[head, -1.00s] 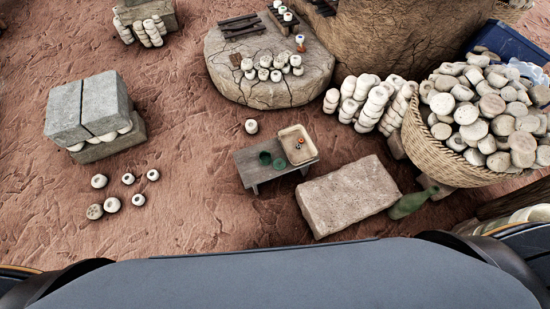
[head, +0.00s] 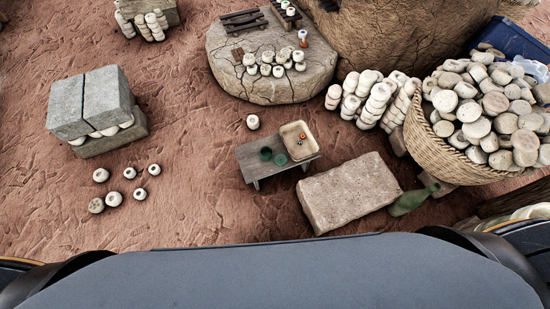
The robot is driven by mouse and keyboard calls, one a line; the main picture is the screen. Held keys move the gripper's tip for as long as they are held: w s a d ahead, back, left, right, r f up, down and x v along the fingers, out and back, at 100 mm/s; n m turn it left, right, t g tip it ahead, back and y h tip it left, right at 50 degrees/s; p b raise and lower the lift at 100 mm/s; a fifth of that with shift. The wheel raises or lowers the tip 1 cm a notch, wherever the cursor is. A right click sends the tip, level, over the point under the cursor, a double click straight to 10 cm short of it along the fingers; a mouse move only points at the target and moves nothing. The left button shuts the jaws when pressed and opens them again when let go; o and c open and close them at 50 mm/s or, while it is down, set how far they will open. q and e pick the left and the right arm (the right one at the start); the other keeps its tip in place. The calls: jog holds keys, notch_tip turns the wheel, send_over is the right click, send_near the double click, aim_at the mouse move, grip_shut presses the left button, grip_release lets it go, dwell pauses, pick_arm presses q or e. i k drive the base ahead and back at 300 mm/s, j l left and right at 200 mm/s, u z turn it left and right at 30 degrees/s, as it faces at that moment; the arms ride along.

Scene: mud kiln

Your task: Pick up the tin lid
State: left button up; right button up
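A small green disc (head: 280,160) lies on the low grey bench (head: 250,171) near the middle of the head view. It may be the tin lid, but it is too small to tell for sure. A dark green round cup or tin (head: 266,154) stands just to its left. A tan tray (head: 291,128) with a few tiny red and dark pieces sits on the bench's right end. Neither of my grippers is in view.
A pale stone block (head: 348,192) and a green bottle (head: 413,199) lie right of the bench. A wicker basket (head: 428,146) heaped with clay discs stands far right. Stacked grey blocks (head: 90,103) and several small white pots (head: 139,194) are left. Red ground between is clear.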

aim_at(280, 160)
jog(key=i+j+z, duration=0.35)
jog(key=j, duration=0.3)
jog(key=i+j+z, duration=0.15)
jog(key=j, duration=0.2)
jog(key=i+j+z, duration=0.15)
jog(key=j, duration=0.25)
